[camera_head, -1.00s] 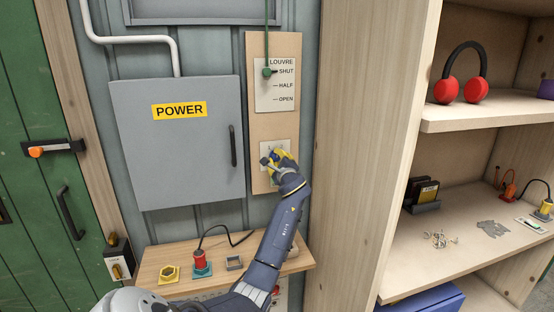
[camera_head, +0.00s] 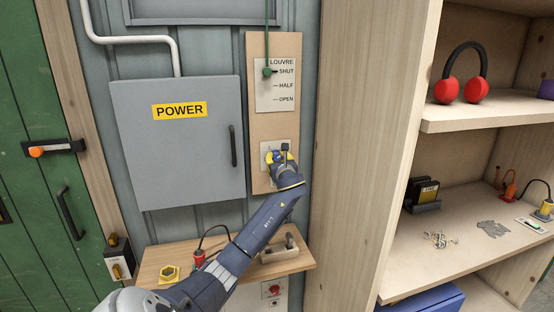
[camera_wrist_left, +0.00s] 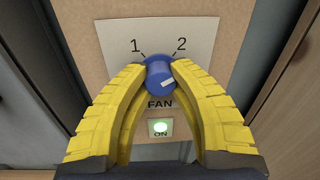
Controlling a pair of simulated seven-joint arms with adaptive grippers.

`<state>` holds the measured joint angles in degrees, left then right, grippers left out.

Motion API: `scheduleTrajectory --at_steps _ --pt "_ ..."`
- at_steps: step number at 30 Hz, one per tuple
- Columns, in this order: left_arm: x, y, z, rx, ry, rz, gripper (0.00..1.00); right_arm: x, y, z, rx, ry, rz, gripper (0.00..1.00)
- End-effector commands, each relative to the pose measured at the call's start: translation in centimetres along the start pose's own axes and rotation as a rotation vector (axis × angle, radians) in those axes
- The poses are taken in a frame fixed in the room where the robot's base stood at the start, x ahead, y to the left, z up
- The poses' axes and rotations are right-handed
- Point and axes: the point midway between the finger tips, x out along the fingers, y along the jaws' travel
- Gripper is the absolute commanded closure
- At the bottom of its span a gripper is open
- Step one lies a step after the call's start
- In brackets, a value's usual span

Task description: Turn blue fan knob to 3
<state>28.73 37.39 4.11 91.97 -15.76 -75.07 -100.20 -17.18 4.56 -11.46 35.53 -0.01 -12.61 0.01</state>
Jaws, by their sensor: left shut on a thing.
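The blue fan knob (camera_wrist_left: 159,77) sits on a pale plate (camera_wrist_left: 125,32) above the word FAN. My left gripper (camera_wrist_left: 161,70) is shut on it, one yellow finger on each side. A white mark on the knob shows on its lower right in the wrist view. The labels 1 and 2 show above the knob. No 3 is visible; the right finger covers part of the plate. In the head view my left gripper (camera_head: 281,157) is at the plate on the wooden wall panel. My right gripper is not in view.
A grey POWER box (camera_head: 178,145) is left of the panel. The louvre lever (camera_head: 267,72) is above, at SHUT. A small wooden shelf (camera_head: 155,262) juts out below. A tall wooden shelf unit (camera_head: 362,150) stands close on the right.

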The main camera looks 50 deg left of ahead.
Motion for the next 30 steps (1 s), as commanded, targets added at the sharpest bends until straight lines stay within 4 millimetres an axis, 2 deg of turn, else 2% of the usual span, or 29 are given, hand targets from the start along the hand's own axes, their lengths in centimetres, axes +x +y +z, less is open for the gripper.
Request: scheduleTrajectory --at_steps 18,30 --pt "0.14 0.13 0.38 0.559 0.034 -0.002 1.0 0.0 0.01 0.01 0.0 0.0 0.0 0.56" --pt "0.13 0.04 0.45 0.77 0.049 -0.006 1.0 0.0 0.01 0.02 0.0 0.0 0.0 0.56"
